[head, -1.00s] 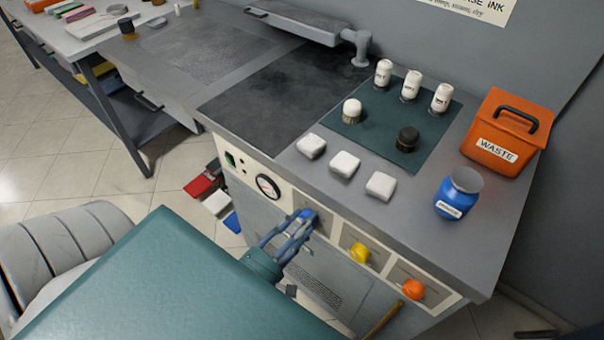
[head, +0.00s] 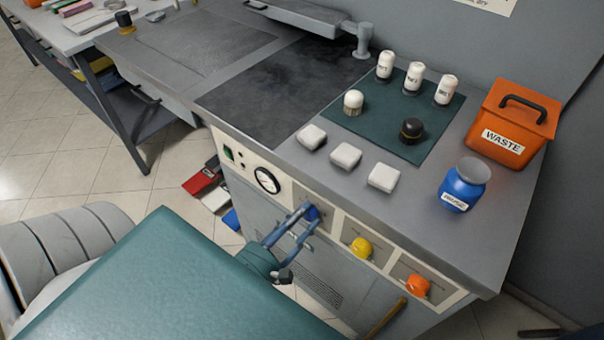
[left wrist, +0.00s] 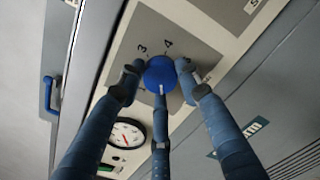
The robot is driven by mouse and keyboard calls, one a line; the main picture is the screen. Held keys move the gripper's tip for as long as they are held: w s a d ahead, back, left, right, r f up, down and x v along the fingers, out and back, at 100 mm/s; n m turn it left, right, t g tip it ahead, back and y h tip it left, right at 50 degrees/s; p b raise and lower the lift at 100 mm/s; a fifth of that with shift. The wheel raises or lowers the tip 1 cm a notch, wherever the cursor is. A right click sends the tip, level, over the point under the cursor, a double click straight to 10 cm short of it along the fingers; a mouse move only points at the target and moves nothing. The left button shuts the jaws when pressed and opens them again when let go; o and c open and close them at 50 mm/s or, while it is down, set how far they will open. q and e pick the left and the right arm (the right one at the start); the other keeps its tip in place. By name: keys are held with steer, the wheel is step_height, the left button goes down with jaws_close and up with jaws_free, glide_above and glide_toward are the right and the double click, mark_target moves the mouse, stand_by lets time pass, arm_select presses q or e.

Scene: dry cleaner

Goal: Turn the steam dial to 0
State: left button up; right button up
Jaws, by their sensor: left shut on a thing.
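A blue dial (head: 312,213) sits on a grey plate at the left of the counter's front panel. My left gripper (head: 304,216) is shut on it, its fingers around the knob. In the left wrist view the blue dial (left wrist: 160,72) lies between the three fingers of my left gripper (left wrist: 159,80). A white mark on the dial points down in that picture. The numerals 3 and 4 show above the dial; other numerals are covered by the fingers. No name for this dial can be read. My right gripper is not in view.
A yellow dial (head: 361,248) and an orange dial (head: 417,287) sit to the right on the same panel. A round gauge (head: 267,180) is to the left. On the counter stand white blocks, bottles, a blue jar (head: 464,185) and an orange waste bin (head: 512,125).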

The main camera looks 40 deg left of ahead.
arm_select(q)
steer(key=shift+d, duration=0.15)
steer(key=o, duration=1.2)
steer(key=shift+r, duration=0.1)
steer(key=s, duration=0.8)
steer(key=s+a, duration=0.1)
steer(key=s, duration=0.3)
